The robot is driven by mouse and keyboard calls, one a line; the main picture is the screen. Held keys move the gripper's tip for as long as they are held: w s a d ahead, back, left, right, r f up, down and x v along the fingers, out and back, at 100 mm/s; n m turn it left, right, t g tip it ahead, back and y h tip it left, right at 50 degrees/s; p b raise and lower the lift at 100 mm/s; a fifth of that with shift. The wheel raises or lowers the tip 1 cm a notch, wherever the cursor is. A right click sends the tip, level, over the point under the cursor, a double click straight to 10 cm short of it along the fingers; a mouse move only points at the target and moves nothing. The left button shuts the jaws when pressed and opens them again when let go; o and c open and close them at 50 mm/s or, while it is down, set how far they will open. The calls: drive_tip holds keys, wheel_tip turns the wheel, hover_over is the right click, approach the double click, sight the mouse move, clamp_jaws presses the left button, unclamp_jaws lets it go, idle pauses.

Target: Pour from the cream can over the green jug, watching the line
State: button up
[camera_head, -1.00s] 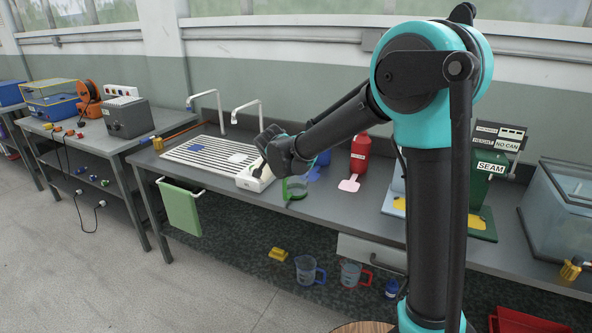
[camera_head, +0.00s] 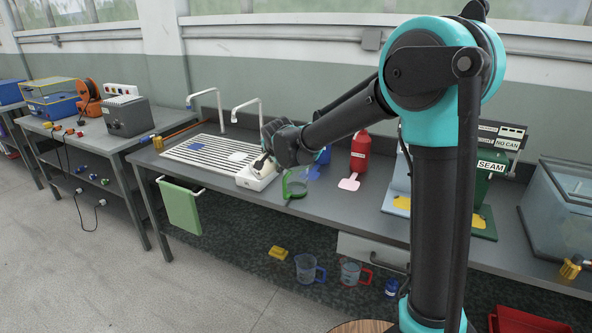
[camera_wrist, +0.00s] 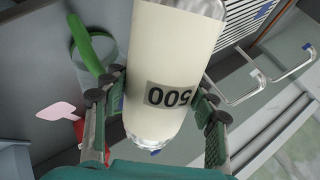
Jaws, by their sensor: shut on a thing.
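The cream can (camera_wrist: 165,50) fills the middle of the wrist view, with a label reading 500 upside down and a bare metal rim at its near end. My gripper (camera_wrist: 163,100) is shut on it, one finger on each side. In the head view my gripper (camera_head: 268,160) is above the white box on the bench and just left of the green jug; the can is mostly hidden there. The green jug (camera_head: 296,183) is clear with a green handle; its handle (camera_wrist: 88,45) shows left of the can in the wrist view. No stream is visible, and I cannot make out a line.
A white box (camera_head: 256,179) sits left of the jug, beside the striped drainer (camera_head: 205,153) and two taps. A red bottle (camera_head: 360,152) and pink pad (camera_head: 349,183) are to the right. The green seamer (camera_head: 490,180) stands further right. Bench front is clear.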

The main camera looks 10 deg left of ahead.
drive_tip(key=shift+r+g, duration=0.2)
drive_tip(key=shift+g, duration=0.1)
drive_tip(key=shift+w+d+f+m+g+y+p, duration=0.2)
drive_tip(key=shift+w+d+m+g+y+p, duration=0.2)
drive_tip(key=shift+w+d+y+p, duration=0.15)
idle(0.7)
drive_tip(key=shift+w+d+r+m+g+y+p, duration=0.1)
drive_tip(key=shift+d+r+m+g+y+p, duration=0.1)
drive_tip(key=shift+r+m+g+y+p, duration=0.45)
idle(2.3)
drive_tip(key=shift+w+d+r+m+g+y+p, duration=0.15)
drive_tip(key=shift+d+r+g+y+p, duration=0.05)
drive_tip(key=shift+r+g+y+p, duration=0.25)
drive_tip(key=shift+w+d+r+m+g+y+p, duration=0.1)
drive_tip(key=shift+w+d+r+g+y+p, duration=0.15)
drive_tip(key=shift+y+p, duration=0.25)
idle(1.5)
drive_tip(key=shift+s+a, duration=0.15)
drive_tip(key=shift+s+a+f+t+h, duration=0.35)
drive_tip(key=shift+f+t+h, duration=0.1)
drive_tip(key=shift+t, duration=0.1)
drive_tip(key=shift+f+n+t+h, duration=0.5)
drive_tip(key=shift+f+n+h, duration=0.1)
drive_tip(key=shift+n+h, duration=0.1)
